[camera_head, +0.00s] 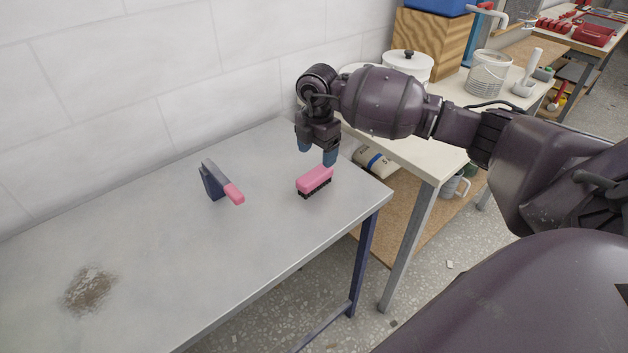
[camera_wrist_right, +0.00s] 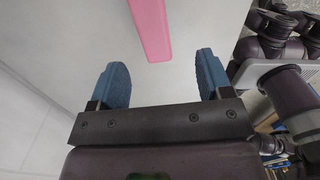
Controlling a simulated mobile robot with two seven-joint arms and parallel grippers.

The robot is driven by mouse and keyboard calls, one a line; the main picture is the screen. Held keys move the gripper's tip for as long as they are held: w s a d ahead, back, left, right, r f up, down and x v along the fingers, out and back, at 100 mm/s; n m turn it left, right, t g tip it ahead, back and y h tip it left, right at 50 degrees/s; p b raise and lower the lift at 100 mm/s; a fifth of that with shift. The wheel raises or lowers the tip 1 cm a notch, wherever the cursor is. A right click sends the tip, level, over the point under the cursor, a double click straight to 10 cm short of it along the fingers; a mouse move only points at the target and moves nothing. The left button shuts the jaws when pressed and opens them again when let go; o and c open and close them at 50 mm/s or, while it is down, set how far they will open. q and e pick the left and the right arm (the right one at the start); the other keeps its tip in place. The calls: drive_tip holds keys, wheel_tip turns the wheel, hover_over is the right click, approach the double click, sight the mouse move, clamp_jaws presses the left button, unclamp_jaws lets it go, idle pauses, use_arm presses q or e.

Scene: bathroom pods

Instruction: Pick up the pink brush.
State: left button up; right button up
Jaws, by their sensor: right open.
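The pink brush (camera_head: 315,178) lies bristles down on the grey table near its right end. It has a pink block back and dark bristles. My right gripper (camera_head: 318,152) is open and hangs just above the brush, with its two blue fingertips pointing down. In the right wrist view, a long pink bar, which looks like the brush back (camera_wrist_right: 152,28), shows at the top, ahead of the gap between the open fingers (camera_wrist_right: 163,72). The fingers appear apart from it, and nothing is held. My left gripper is not in view.
A grey tool with a pink handle end (camera_head: 235,194) is left of the brush on the table (camera_head: 200,270). A brown dirt patch (camera_head: 88,290) marks the table's left part. A tiled wall runs behind. A cream bench (camera_head: 425,155) with pots stands to the right.

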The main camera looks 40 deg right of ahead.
sight(315, 173)
drive_tip(key=f, duration=0.2)
drive_tip(key=f+b, duration=0.1)
drive_tip(key=f, duration=0.2)
drive_tip(key=w+f, duration=0.1)
drive_tip(key=f, duration=0.2)
drive_tip(key=shift+f+b, duration=0.15)
drive_tip(key=shift+b, duration=0.15)
drive_tip(key=c, duration=1)
